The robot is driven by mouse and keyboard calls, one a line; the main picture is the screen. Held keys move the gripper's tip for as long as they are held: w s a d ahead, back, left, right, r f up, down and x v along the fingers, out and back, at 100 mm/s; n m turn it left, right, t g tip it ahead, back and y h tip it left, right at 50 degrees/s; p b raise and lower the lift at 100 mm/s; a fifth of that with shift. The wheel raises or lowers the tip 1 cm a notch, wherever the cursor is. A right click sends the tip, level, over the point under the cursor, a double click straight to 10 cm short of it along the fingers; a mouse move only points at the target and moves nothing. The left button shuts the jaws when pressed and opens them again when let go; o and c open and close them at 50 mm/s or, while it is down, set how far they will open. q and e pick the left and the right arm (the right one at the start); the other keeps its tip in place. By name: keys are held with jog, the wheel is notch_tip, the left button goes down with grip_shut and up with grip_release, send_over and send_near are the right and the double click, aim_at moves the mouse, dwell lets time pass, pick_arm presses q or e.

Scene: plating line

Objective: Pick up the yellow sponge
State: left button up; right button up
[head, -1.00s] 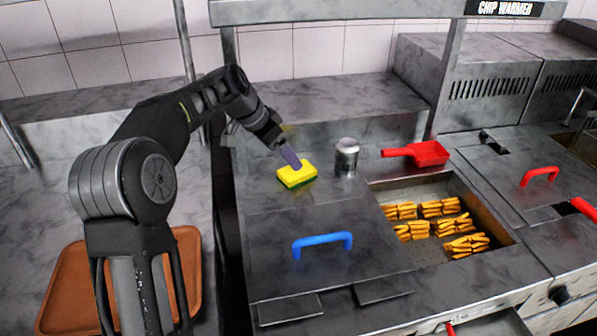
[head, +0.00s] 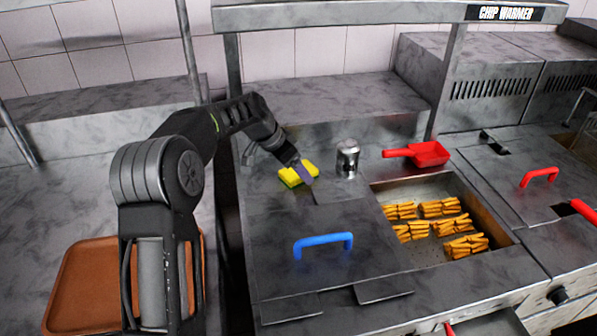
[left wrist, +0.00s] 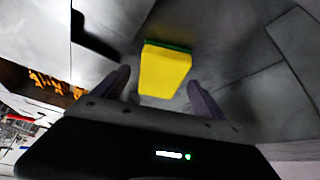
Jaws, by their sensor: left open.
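The yellow sponge (head: 291,176), with a green underside, lies on the steel counter to the left of a metal shaker. My left gripper (head: 303,172) is at the sponge, with one finger showing in front of its right part. In the left wrist view the sponge (left wrist: 164,72) sits ahead of and between the two spread fingers of my left gripper (left wrist: 158,88), with a gap on each side. The gripper is open and holds nothing. My right gripper is in neither view.
A metal shaker (head: 347,158) stands close to the right of the sponge. A red scoop (head: 428,153) lies beyond it, behind a well of chips (head: 440,208). A lid with a blue handle (head: 323,241) is in front. A brown tray (head: 75,290) is at lower left.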

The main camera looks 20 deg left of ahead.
pick_arm(q)
jog(key=shift+w+f, duration=0.1)
jog(key=shift+c, duration=0.3)
jog(key=c, duration=1.5)
notch_tip(320, 180, up, 10)
jog(key=shift+b, duration=0.35)
jog(key=o, duration=0.9)
jog(key=c, duration=0.6)
jog(key=shift+c, duration=0.2)
